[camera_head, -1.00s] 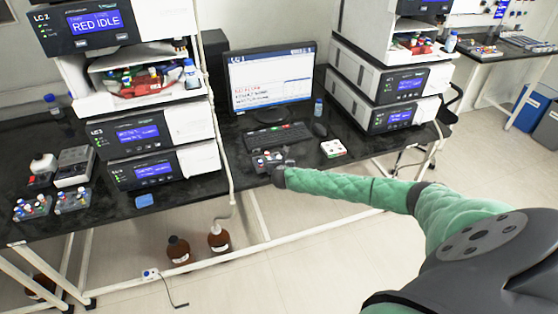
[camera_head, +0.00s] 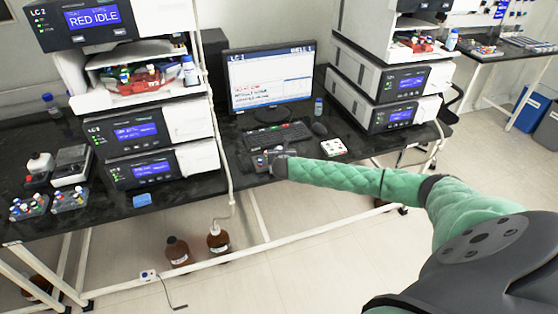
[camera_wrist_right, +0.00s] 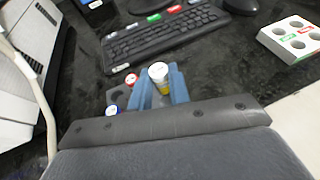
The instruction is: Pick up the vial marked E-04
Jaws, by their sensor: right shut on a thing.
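My right gripper (camera_head: 268,160) is over the black bench in front of the keyboard. In the right wrist view its blue fingers (camera_wrist_right: 160,88) are closed around a vial (camera_wrist_right: 158,75) with a whitish cap and yellow below it. No marking can be read on this vial, so I cannot tell whether it is E-04. Whether the held vial is clear of the rack cannot be seen. My left gripper is not in view.
The keyboard (camera_head: 277,135) and monitor (camera_head: 270,80) stand behind the gripper. A white holed block (camera_head: 333,148) lies to the right. Instrument stacks rise on both sides, with a pale tube (camera_head: 228,130) hanging at the left. More vial racks (camera_head: 70,201) stand far left.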

